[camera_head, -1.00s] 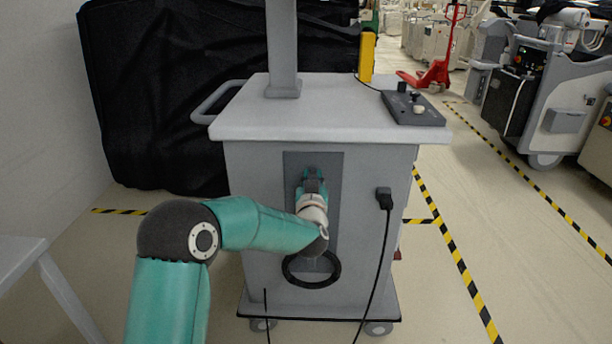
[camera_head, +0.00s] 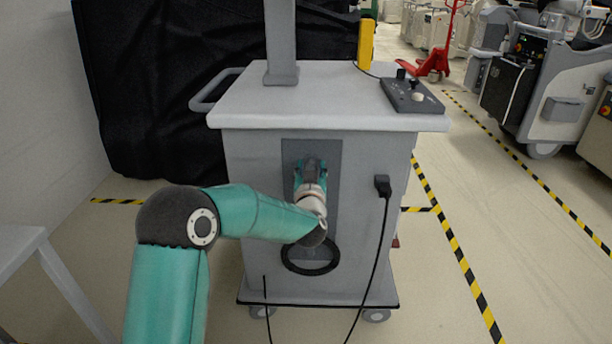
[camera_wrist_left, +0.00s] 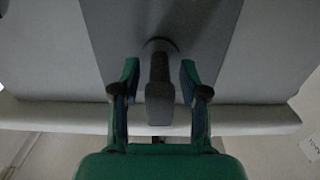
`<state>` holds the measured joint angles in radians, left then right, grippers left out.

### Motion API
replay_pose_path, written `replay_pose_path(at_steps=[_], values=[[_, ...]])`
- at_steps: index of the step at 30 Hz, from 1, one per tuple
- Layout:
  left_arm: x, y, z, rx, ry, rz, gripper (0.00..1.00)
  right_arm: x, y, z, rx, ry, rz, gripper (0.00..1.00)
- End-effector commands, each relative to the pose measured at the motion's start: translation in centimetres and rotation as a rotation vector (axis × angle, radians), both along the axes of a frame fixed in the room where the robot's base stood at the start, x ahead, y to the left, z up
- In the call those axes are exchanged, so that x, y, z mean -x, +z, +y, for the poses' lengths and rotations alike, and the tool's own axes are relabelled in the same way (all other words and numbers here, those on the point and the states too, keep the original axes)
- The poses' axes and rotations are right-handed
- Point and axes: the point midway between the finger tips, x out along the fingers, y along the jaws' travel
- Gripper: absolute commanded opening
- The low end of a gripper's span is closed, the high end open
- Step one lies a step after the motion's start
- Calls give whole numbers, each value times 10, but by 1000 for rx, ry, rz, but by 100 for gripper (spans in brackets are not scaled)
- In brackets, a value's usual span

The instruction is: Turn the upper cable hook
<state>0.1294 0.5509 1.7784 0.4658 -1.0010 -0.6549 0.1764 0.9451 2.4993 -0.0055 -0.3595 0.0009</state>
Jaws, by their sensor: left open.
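The upper cable hook (camera_wrist_left: 160,85) is a dark grey peg on a round base, on the dark grey panel (camera_head: 327,225) of the cart's front. In the left wrist view it stands between the two fingers of my left gripper (camera_wrist_left: 160,66), with a gap on each side. In the head view my left gripper (camera_head: 312,165) is at the upper part of the panel and hides the hook. It is open and holds nothing. My right gripper is not in view.
A black ring (camera_head: 290,263) hangs lower on the panel, partly behind my left arm. A black plug (camera_head: 382,184) with a hanging cable is to the right. The cart top (camera_head: 320,105) overhangs the front and carries a control box (camera_head: 412,97).

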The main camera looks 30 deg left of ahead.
Motion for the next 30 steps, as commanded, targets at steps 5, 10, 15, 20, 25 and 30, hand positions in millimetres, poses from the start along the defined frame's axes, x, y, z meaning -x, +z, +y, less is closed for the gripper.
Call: replay_pose_path(at_steps=[5,10,15,20,25,30], values=[[13,1,-9,0,-2,-1,44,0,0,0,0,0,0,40],[38,0,-24,0,-4,1,44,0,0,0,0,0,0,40],[68,-1,-42,1,-5,3,44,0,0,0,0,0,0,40],[90,-1,-55,1,-4,4,44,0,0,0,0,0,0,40],[101,-2,-62,2,-3,5,44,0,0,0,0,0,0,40],[103,-2,-62,3,-2,4,44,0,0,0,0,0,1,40]])
